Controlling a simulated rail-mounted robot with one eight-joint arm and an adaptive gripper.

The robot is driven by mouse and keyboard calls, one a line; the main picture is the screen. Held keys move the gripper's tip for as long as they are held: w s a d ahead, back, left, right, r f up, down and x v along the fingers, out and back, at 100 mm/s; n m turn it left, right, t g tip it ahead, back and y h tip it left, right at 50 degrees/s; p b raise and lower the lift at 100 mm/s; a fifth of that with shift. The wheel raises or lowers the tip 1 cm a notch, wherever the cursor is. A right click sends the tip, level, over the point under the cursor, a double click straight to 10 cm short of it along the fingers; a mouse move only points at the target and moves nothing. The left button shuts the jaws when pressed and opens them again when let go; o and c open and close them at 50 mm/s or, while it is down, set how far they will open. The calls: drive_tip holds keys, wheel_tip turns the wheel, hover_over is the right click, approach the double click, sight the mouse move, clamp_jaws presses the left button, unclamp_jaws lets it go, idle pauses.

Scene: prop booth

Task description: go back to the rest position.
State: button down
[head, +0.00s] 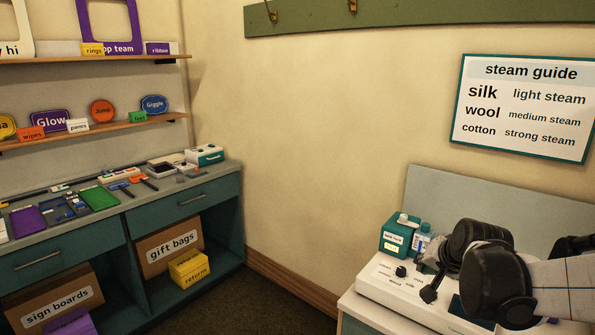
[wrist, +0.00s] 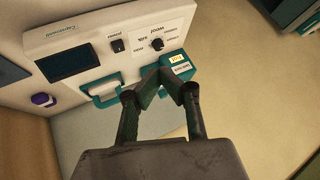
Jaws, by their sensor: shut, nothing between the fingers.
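My gripper (wrist: 166,80) is shut with nothing between its dark fingers in the wrist view. The machine also shows in the wrist view (wrist: 75,44), with a black knob, a switch and a dark display.
The teal box (head: 393,238) and a blue-capped bottle (head: 421,240) stand at the machine's back. A steam guide sign (head: 523,108) hangs above. A teal workbench (head: 185,197) with tools and several boxes stands at the left. Open floor lies between bench and machine.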

drive_tip(key=s+a+r+n, duration=0.1)
drive_tip(key=s+a+n, duration=0.1)
drive_tip(key=s, duration=0.5)
drive_tip(key=s+a+r+n+g, duration=0.1)
drive_tip(key=s+a+n, duration=0.1)
drive_tip(key=s+a, duration=0.3)
drive_tip(key=s+a+r+n, duration=0.1)
drive_tip(key=s+a+n, duration=0.1)
drive_tip(key=s, duration=0.9)
drive_tip(key=shift+a+r, duration=0.2)
drive_tip(key=shift+a, duration=0.65)
